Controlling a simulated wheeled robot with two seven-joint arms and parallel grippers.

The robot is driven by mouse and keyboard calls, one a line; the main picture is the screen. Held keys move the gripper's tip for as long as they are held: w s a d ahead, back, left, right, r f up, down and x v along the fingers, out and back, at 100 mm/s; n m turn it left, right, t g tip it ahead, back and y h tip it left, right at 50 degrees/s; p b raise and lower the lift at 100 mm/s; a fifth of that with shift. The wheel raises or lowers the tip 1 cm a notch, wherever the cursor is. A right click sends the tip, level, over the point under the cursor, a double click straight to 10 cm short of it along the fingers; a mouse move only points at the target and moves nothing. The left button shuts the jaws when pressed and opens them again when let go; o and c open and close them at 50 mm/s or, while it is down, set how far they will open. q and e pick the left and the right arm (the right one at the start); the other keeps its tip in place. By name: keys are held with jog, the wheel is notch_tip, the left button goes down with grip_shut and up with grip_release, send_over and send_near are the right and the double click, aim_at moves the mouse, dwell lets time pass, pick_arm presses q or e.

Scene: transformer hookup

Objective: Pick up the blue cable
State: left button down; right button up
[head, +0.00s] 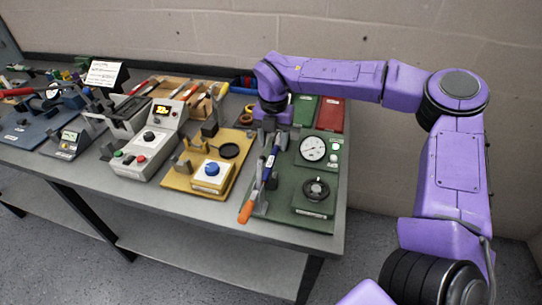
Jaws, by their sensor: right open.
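A blue coil-like thing (239,86) lies at the back edge of the table, left of my right wrist; it looks like the blue cable, but is small and partly hidden. My right gripper (270,122) points down over the back of the green board (283,211). Its jaws are open, and nothing shows held between them. The gripper is to the right of and nearer than the blue coil, apart from it in the picture. My left gripper is out of view.
A yellow board (184,190) and a grey control box (148,150) stand to the left. A red box (331,115) stands behind.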

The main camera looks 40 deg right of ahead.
aim_at(271, 158)
jog(key=f, duration=0.1)
jog(key=f+p, duration=0.1)
jog(key=f, duration=0.1)
jog(key=f+p, duration=0.1)
jog(key=f, duration=0.1)
jog(key=shift+w+a, duration=0.1)
jog(key=shift+a, duration=0.15)
jog(key=shift+f, duration=0.5)
grip_shut()
jog(key=shift+r, duration=0.1)
